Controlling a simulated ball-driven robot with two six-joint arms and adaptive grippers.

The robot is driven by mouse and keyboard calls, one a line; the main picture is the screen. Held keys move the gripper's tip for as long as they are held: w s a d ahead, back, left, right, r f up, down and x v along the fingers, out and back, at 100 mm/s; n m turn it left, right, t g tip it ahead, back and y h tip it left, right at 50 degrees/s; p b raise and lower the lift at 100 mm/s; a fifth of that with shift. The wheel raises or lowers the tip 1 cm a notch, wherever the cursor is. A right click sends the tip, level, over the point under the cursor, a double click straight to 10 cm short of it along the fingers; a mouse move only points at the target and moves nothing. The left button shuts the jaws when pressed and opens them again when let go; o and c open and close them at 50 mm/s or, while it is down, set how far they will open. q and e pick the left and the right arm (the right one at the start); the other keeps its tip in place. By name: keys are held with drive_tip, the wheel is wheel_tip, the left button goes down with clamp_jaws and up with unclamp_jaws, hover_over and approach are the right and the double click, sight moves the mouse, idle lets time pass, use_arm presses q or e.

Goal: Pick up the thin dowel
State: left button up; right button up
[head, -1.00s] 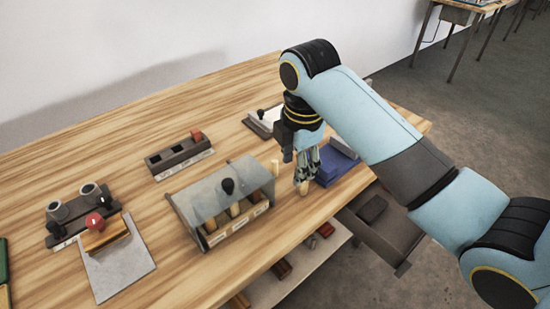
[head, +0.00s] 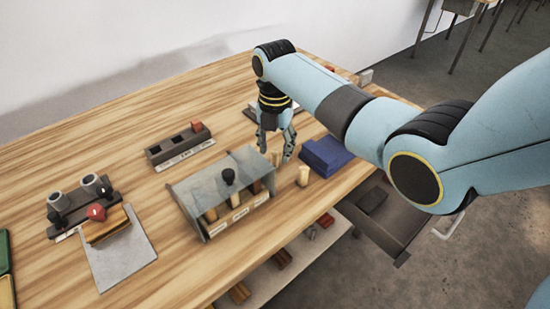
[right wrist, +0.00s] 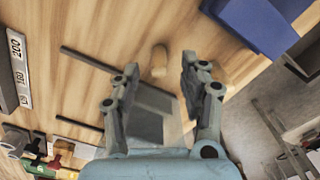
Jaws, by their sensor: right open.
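The thin dowel (head: 275,159) is a small pale wooden peg upright on the table, just right of the grey-lidded box. It also shows in the right wrist view (right wrist: 159,61), beyond and between the fingertips. My right gripper (head: 274,153) points down at it, with fingers spread on either side in the head view. In the right wrist view the open jaws (right wrist: 160,70) hold nothing. A thicker dowel (head: 303,176) stands to the right; in the right wrist view it (right wrist: 212,72) is partly behind the right finger. My left gripper is not in view.
The grey-lidded box (head: 212,183) with labelled compartments holding wooden pieces stands close on the left. A blue block (head: 326,155) is to the right, near the table edge. A dark slotted block (head: 181,145) sits farther left. Bare table lies between them.

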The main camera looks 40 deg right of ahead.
sight(275, 160)
wheel_tip(275, 160, down, 3)
drive_tip(key=shift+w+r, duration=0.1)
drive_tip(key=shift+r, duration=0.1)
drive_tip(key=c, duration=0.8)
drive_tip(key=shift+c, duration=0.3)
drive_tip(key=shift+r, duration=0.1)
